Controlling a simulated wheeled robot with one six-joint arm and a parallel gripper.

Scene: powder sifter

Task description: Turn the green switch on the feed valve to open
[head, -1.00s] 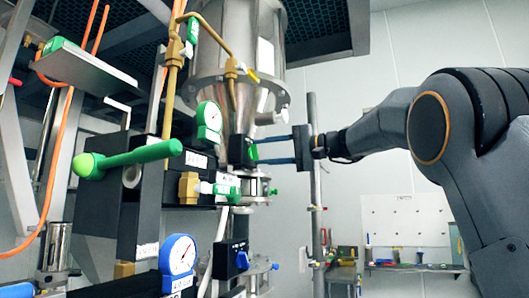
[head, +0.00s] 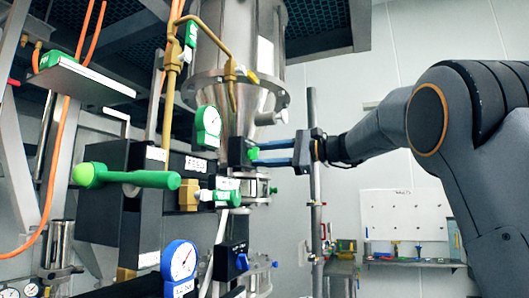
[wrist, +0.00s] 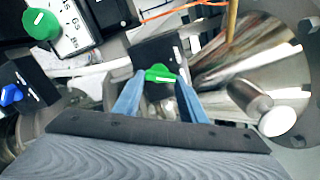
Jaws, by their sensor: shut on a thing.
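The green switch (wrist: 160,73) sits on a small black box (wrist: 152,52) below the steel hopper. In the head view the green switch (head: 253,154) shows at the tips of my gripper (head: 252,156). In the wrist view the blue fingers of my gripper (wrist: 160,84) reach to either side of the green switch and are shut on it. The exact contact at the fingertips is too small to see. The switch's pale mark lies roughly crosswise in the wrist view.
A large green lever (head: 130,178) sticks out from a black box at the left. A green-handled valve (head: 222,197), a green gauge (head: 207,127), a blue gauge (head: 179,262) and a blue knob (head: 242,262) are close by. The steel hopper (head: 235,95) stands behind.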

